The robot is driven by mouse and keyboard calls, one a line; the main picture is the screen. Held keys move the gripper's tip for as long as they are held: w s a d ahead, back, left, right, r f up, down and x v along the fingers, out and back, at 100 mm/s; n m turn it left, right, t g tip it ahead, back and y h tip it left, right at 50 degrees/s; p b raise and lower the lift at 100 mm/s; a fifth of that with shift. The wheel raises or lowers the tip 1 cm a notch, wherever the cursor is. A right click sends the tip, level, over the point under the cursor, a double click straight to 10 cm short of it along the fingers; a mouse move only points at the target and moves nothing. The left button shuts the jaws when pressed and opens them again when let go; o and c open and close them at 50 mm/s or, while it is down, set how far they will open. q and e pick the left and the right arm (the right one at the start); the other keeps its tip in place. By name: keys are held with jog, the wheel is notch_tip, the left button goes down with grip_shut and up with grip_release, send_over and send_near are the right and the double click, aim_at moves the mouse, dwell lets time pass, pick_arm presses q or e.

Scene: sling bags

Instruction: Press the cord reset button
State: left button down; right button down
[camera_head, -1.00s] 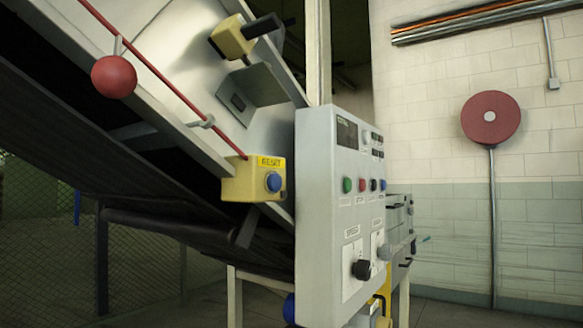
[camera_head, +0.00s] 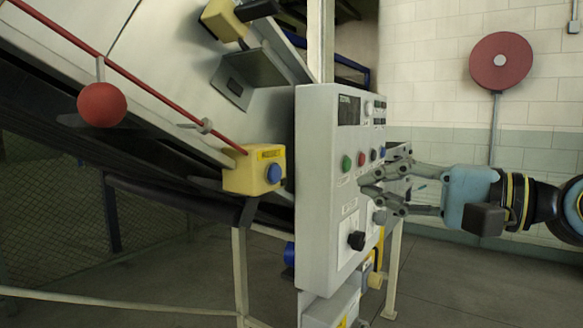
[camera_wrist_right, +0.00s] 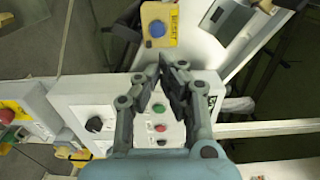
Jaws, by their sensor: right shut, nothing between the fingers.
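The cord reset button is a blue button (camera_head: 273,173) on a yellow box (camera_head: 245,172) at the lower end of a red cord (camera_head: 140,78). The blue button also shows near the top of the right wrist view (camera_wrist_right: 157,29), beside a yellow RESET label. My right gripper (camera_head: 368,187) is in front of the grey control panel (camera_head: 318,190), to the right of the yellow box and apart from it. Its fingers are shut and empty, and in the wrist view their tips (camera_wrist_right: 167,68) point toward the box. My left gripper is not in view.
The panel carries green (camera_head: 347,163), red and blue buttons and a black knob (camera_head: 356,240). A red disc (camera_head: 501,61) is on the wall. Floor to the lower right is clear.

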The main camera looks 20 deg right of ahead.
jog(key=shift+w, duration=0.2)
jog(key=p, duration=0.3)
send_near(278, 172)
jog(key=x, duration=0.6)
jog(key=shift+w+a+r, duration=0.1)
jog(key=shift+w+a, duration=0.35)
jog(key=shift+w, duration=0.1)
